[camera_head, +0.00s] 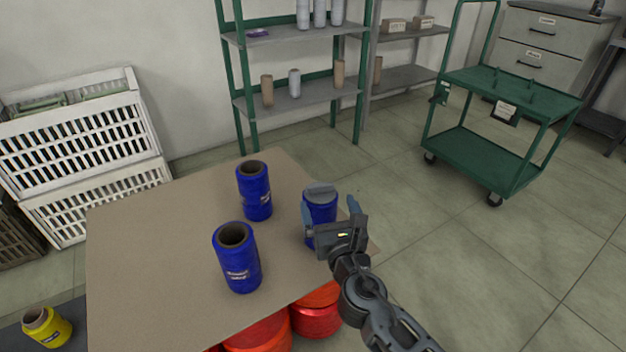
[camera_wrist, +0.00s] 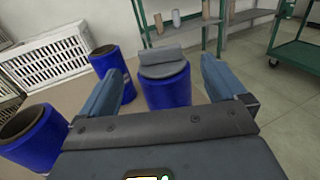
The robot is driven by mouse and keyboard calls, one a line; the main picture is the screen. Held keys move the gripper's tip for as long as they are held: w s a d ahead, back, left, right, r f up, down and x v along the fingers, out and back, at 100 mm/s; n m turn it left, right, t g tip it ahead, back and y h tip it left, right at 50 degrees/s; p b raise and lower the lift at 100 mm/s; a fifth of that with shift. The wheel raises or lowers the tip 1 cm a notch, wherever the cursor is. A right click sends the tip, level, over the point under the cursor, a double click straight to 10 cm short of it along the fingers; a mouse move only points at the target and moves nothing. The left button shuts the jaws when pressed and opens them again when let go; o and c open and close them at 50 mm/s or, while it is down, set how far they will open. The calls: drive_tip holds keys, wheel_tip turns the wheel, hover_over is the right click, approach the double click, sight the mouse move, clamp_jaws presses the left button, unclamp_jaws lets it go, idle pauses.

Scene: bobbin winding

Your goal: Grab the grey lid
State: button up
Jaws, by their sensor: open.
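The grey lid (camera_head: 320,190) sits on top of a blue bobbin (camera_head: 320,213) near the right edge of the brown table (camera_head: 150,250). The lid has a raised ridge and also shows in the wrist view (camera_wrist: 160,60), ahead of my gripper. My gripper (camera_head: 331,215) is open and empty, close to the lidded bobbin on its near right side. In the wrist view its two blue fingers (camera_wrist: 160,85) stand left and right of the bobbin in the picture. I cannot tell whether they touch it.
Two open blue bobbins stand on the table, one at the back (camera_head: 256,195) and one in front (camera_head: 238,262). Red spools (camera_head: 315,312) sit below the table edge. White crates (camera_head: 85,140) stand left, a green shelf (camera_head: 300,95) behind, and a green cart (camera_head: 500,130) right.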

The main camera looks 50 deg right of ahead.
sight(321, 187)
drive_tip(key=x, duration=0.8)
drive_tip(key=shift+a+r, duration=0.1)
drive_tip(key=shift+r, duration=0.15)
drive_tip(key=c, duration=1)
